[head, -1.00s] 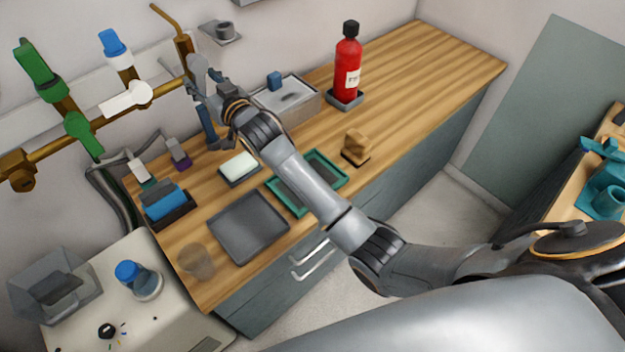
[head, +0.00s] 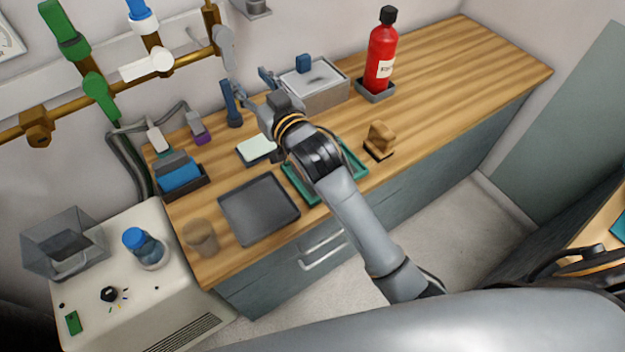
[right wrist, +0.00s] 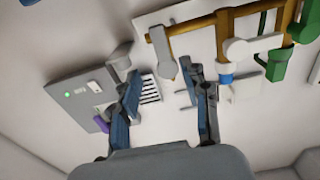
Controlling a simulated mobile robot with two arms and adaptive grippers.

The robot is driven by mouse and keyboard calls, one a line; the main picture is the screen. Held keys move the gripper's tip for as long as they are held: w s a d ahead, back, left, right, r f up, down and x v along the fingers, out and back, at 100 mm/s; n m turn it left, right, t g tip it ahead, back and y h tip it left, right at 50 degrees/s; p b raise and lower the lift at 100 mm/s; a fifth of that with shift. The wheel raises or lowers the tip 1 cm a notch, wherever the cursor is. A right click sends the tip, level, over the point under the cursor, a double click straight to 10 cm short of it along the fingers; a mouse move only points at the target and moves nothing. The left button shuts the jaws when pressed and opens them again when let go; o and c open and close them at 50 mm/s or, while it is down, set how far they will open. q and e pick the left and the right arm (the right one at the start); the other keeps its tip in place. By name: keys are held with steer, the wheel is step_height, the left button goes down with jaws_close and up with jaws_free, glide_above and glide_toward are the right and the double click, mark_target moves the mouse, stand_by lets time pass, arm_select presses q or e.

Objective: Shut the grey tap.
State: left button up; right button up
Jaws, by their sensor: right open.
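The grey tap (head: 225,48) is at the right end of the brass pipe on the wall. Its lever points down, roughly in line with its upright brass branch. The grey lever (right wrist: 164,52) also shows in the right wrist view, hanging from the pipe end. My right gripper (head: 248,88) is open and empty, with blue finger pads. It is below and in front of the lever, apart from it. In the right wrist view its fingers (right wrist: 163,92) are spread, with the lever's lower end above the gap. My left gripper is not in view.
The white tap (head: 147,65) has its lever across its branch; the green tap (head: 101,97) has its lever hanging down. Below are a metal basin (head: 318,97), a red bottle (head: 381,60), a dark tray (head: 240,222) and a green-rimmed tray (head: 352,168). The counter's right side is clear.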

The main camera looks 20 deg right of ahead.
steer(key=s+d+f+g+h, duration=0.1)
steer(key=s+d+f+g, duration=0.1)
steer(key=f, duration=0.4)
steer(key=s+d+f+g+h, duration=0.1)
steer(key=s+d+f+g, duration=0.1)
steer(key=s+f, duration=0.3)
steer(key=s+d+f+m+g+h, duration=0.1)
steer(key=s+d+f+g, duration=0.1)
steer(key=f, duration=0.6)
steer(key=shift+s+d, duration=0.9)
steer(key=shift+d, duration=0.05)
steer(key=shift+s+d+f+g+h, duration=0.3)
steer(key=shift+s+f, duration=0.2)
steer(key=shift+f, duration=0.05)
